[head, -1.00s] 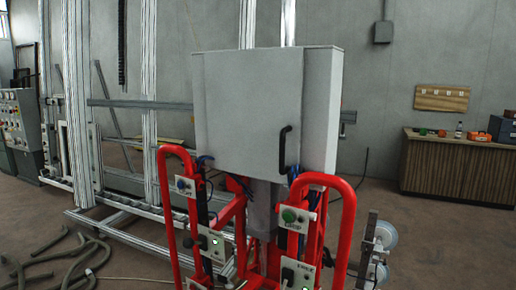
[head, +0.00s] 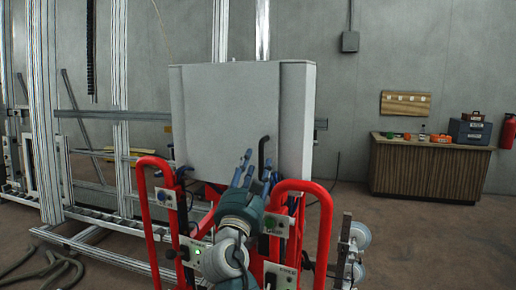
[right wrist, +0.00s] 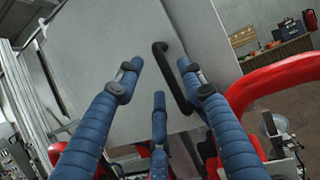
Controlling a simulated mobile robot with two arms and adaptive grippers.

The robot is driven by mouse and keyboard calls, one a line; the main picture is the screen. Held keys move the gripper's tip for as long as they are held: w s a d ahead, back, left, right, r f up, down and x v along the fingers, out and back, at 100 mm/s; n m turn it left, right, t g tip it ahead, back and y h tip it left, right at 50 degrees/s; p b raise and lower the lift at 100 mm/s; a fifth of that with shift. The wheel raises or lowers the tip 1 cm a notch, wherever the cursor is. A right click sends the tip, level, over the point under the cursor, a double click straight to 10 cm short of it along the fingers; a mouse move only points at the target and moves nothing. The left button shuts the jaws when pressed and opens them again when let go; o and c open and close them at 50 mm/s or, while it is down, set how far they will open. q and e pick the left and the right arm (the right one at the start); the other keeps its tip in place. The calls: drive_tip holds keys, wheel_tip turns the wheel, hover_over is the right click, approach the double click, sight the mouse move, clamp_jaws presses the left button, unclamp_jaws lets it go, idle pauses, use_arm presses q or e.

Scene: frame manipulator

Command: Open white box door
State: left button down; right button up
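The white box (head: 225,120) stands on the red frame, and its front door looks closed. A black handle (head: 264,155) is at the lower right of the door. My right gripper (head: 254,172) is in front of the lower part of the door, beside the handle, with its fingers pointing up. In the right wrist view the blue fingers (right wrist: 158,85) are spread apart, and the handle (right wrist: 172,78) shows between them, with no visible grip on it. The box door (right wrist: 110,50) fills the upper part of that view. My left gripper is not in view.
Red frame tubes (head: 328,225) rise on both sides of my right arm, with control panels below the box. A wooden cabinet (head: 430,170) with tools stands at the right. Metal profiles (head: 120,90) stand at the left. Open floor lies before the cabinet.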

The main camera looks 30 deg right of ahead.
sight(260, 151)
drive_tip(key=p+x, duration=0.1)
drive_tip(key=x, duration=0.5)
drive_tip(key=shift+w+d+r+p, duration=0.1)
drive_tip(key=shift+w+d+p, duration=0.15)
drive_tip(key=shift+w+p, duration=0.1)
drive_tip(key=shift+s, duration=0.1)
clamp_jaws()
